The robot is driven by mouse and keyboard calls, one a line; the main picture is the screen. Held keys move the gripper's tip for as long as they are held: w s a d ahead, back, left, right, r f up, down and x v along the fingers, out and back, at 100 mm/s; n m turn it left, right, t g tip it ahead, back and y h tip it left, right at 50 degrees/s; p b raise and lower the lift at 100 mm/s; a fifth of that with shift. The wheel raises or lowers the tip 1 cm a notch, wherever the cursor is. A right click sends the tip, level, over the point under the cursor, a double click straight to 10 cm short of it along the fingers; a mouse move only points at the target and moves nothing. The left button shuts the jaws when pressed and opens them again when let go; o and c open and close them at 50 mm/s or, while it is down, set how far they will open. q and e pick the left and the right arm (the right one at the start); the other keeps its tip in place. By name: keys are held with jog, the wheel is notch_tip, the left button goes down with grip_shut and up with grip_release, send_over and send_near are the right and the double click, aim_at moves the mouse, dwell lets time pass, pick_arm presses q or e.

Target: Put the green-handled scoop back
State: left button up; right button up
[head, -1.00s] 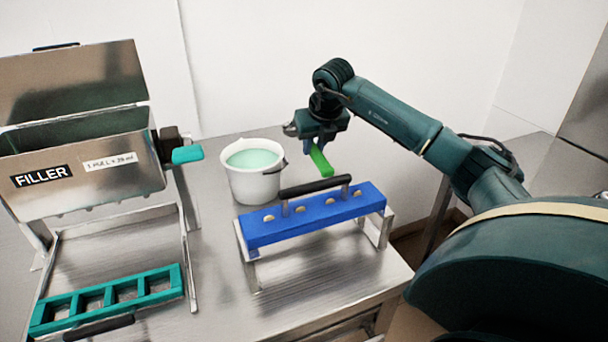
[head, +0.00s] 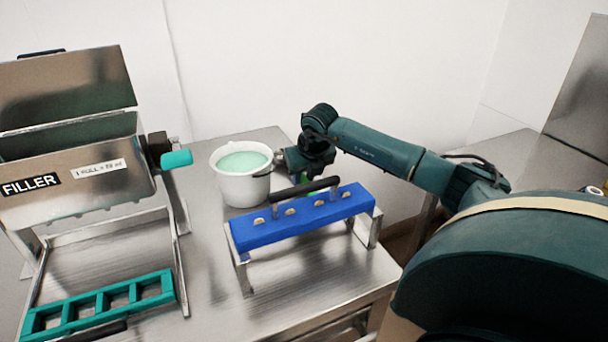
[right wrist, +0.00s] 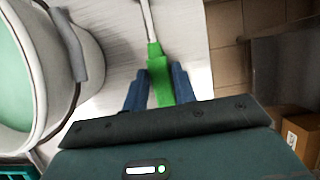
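The green-handled scoop shows in the right wrist view by its green handle (right wrist: 158,72) and a thin metal shaft running off the top edge; its bowl is out of view. My right gripper (right wrist: 158,88) has its two blue fingers against both sides of the handle. In the head view, my right gripper (head: 308,172) is low beside the white bucket (head: 243,188), behind the blue mold. Only a bit of green shows there under it. The bucket holds pale green mix and also shows at the left of the right wrist view (right wrist: 66,75). My left gripper is not in view.
The blue mold (head: 300,220) with a black handle stands on a metal frame just in front of my right gripper. The metal filler (head: 75,185) and a teal mold (head: 100,303) are at left. Steel table between them is clear. A cardboard box (right wrist: 301,136) is on the floor.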

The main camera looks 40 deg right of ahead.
jog(key=o, duration=0.3)
jog(key=shift+r, duration=0.1)
jog(key=v, duration=1.2)
jog(key=shift+b, duration=0.35)
